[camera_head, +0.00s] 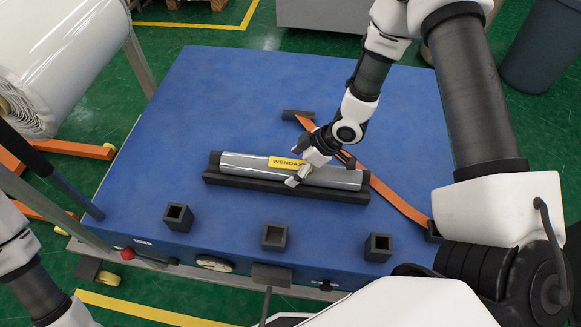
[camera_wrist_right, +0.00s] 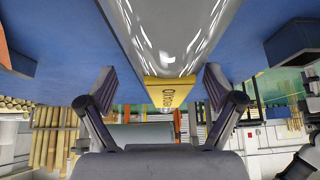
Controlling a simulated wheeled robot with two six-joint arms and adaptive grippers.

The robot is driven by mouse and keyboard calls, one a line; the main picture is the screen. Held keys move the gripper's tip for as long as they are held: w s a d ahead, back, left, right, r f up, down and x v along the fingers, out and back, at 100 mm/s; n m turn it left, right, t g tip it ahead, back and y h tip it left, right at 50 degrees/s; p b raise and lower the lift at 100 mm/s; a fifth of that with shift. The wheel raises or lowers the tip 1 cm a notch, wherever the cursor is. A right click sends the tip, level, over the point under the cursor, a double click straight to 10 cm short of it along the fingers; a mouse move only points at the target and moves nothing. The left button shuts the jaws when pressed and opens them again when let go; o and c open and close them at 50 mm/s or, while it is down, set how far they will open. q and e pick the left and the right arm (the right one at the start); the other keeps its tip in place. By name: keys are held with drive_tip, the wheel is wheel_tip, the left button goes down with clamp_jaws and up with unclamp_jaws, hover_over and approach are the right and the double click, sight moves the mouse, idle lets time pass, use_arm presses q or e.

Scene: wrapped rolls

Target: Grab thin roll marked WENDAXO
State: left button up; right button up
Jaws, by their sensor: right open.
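The thin roll (camera_head: 240,163) is wrapped in shiny grey film and lies in a long black cradle (camera_head: 270,189) on the blue table. Its yellow label (camera_head: 283,162) reads "WENDA", the rest hidden by my right gripper (camera_head: 317,168). That gripper is open at the roll, just right of the label, with one finger on the near side. In the right wrist view the roll (camera_wrist_right: 172,35) and its yellow label (camera_wrist_right: 168,93) lie between the two spread fingers (camera_wrist_right: 158,74). Contact with the roll cannot be told. My left gripper is out of view.
The blue table (camera_head: 215,105) has three black square sockets along its front, one of them in the middle (camera_head: 274,236). An orange strap (camera_head: 385,190) runs diagonally right of the roll. A large white roll (camera_head: 65,60) stands at the left. The table's back is clear.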

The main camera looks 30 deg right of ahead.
drive_tip(key=shift+w+a+f, duration=0.1)
drive_tip(key=shift+a+f, duration=0.1)
drive_tip(key=shift+f, duration=0.15)
drive_tip(key=shift+s+a+r, duration=0.25)
drive_tip(key=shift+s+r, duration=0.2)
drive_tip(key=shift+w+d+f, duration=0.1)
drive_tip(key=shift+w+f, duration=0.15)
drive_tip(key=c, duration=1.5)
drive_tip(key=shift+r, duration=0.15)
clamp_jaws()
